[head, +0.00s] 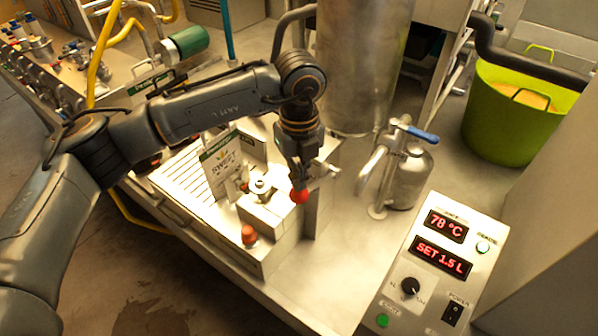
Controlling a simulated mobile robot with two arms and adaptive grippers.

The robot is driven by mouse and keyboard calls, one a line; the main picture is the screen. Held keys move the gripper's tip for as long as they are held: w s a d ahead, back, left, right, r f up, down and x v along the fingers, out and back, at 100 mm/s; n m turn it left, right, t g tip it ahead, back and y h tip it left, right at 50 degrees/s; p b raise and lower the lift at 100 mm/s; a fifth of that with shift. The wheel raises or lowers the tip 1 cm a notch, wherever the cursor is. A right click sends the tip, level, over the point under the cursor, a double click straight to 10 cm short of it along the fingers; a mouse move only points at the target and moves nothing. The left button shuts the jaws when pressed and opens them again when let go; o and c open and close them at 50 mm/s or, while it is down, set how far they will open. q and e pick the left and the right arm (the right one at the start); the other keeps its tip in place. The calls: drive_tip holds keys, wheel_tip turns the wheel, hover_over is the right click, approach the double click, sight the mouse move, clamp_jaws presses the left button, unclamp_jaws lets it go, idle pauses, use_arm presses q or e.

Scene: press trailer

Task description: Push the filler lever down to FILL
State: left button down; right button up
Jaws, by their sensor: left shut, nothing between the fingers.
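The filler (276,215) is a pale metal unit on the steel bench. A red ball (300,197), which looks like the knob of the filler lever, shows at its right side. My left gripper (299,180) points down from above, shut and empty, with its fingertips right at the top of the red ball. I cannot tell whether they touch it. The lever's arm and any FILL mark are hidden or too small to read. A pouch marked SWEET (222,170) stands upright at the filler's left. My right gripper is out of view.
A red button (249,235) sits at the filler's front. A steel vessel with a blue-handled valve (409,172) stands to the right. A control panel (425,268) reads 78 °C and SET 1.5 L. A tall steel cylinder (359,65) rises behind. A green tub (515,115) stands far right.

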sight(296, 193)
use_arm(q)
drive_tip(key=shift+s+a+f+b, duration=0.15)
drive_tip(key=shift+s+f+b, duration=0.1)
drive_tip(key=shift+f, duration=0.5)
drive_tip(key=shift+s+a+f+b, duration=0.15)
drive_tip(key=shift+s+f+b, duration=0.1)
drive_tip(key=shift+f, duration=0.5)
drive_tip(key=f+b, duration=0.4)
drive_tip(key=shift+s+a+f, duration=0.15)
drive_tip(key=shift+s+f, duration=0.05)
drive_tip(key=shift+f, duration=0.2)
drive_tip(key=shift+r, duration=0.1)
drive_tip(key=shift+r, duration=0.25)
wheel_tip(296, 193, up, 9)
drive_tip(key=p, duration=0.4)
drive_tip(key=shift+r, duration=0.2)
